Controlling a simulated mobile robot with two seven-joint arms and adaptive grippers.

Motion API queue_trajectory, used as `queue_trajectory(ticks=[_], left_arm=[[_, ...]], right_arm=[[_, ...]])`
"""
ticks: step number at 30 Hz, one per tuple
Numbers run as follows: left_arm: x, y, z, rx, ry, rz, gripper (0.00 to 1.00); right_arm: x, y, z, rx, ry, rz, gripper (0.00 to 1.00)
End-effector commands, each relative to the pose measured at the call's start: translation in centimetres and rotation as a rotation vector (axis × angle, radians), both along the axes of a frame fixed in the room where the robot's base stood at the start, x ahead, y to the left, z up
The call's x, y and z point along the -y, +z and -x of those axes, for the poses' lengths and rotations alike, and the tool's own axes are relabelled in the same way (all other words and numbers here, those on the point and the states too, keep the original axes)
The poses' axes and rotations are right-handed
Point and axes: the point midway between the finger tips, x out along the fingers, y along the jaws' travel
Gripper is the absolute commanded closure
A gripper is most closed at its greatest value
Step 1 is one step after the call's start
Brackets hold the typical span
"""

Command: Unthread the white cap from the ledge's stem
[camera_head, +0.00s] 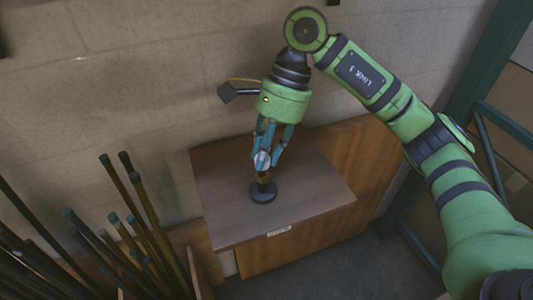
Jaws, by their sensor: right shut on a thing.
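The ledge (318,205) is a brown wooden top against the wall. Its stem (263,187) stands upright on a round dark base, with a brassy band near the top. The white cap (262,160) shows as a small pale piece at the top of the stem, partly hidden by the fingers. My right gripper (263,165) points down from above, its blue fingers closed around the cap. Whether the cap is still seated on the stem cannot be told. My left gripper is not in view.
Several dark rods with teal or dark tips (135,205) stand in a bin at the lower left. A brown wooden panel (365,150) rises behind the ledge at right. A green metal frame (470,75) stands at far right. The ledge top around the stem is clear.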

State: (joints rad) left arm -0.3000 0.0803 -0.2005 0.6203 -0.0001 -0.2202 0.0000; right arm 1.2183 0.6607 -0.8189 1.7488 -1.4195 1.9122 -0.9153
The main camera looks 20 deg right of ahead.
Motion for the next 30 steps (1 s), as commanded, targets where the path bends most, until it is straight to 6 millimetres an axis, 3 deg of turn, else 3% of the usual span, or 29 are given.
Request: queue_trajectory(ticks=[11,16,30], left_arm=[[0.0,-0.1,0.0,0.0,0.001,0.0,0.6],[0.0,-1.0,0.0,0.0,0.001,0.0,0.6],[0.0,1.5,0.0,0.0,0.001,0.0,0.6]], right_arm=[[-0.1,0.5,-0.4,0.016,0.038,-0.01,1.0],[-0.3,0.4,-0.5,0.015,0.242,-0.01,1.0],[-0.4,0.7,-0.6,0.015,0.596,-0.006,1.0]])
